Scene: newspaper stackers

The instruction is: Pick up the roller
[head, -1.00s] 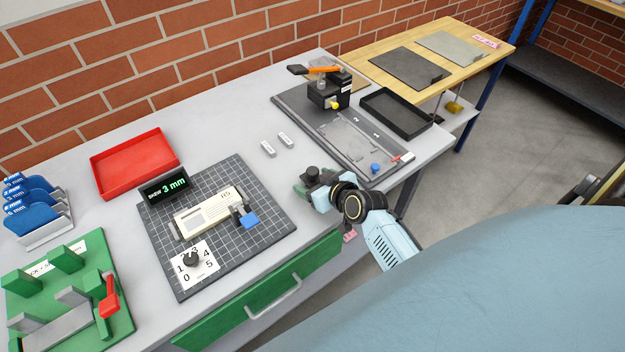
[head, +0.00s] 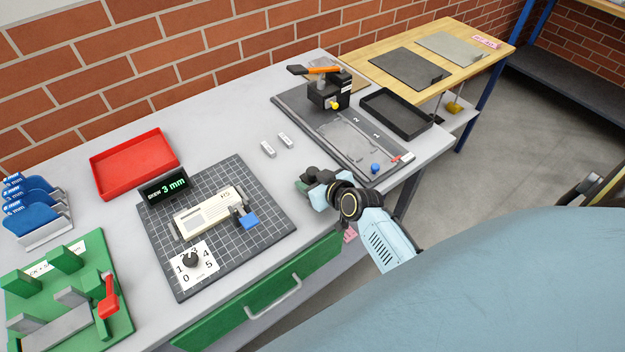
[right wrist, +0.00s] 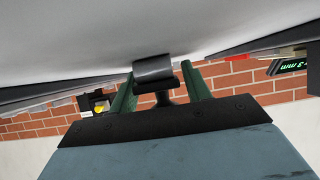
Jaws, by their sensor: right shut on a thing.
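The roller is a small black cylinder with a short stem. It shows in the right wrist view (right wrist: 152,72) between the two green fingers of my right gripper (right wrist: 157,88), and in the head view as a dark shape (head: 309,173). My right gripper (head: 303,184) is shut on it at the front edge of the grey table. The grip contact is partly hidden by the gripper body, and I cannot tell whether the roller clears the tabletop. My left gripper is out of view.
A gridded mat (head: 270,210) with a cream device (head: 208,213) lies to the left. Two small grey blocks (head: 268,149) (head: 285,140) lie behind. A dark board (head: 365,172) and a black tray (head: 428,130) are to the right. Clear tabletop lies between.

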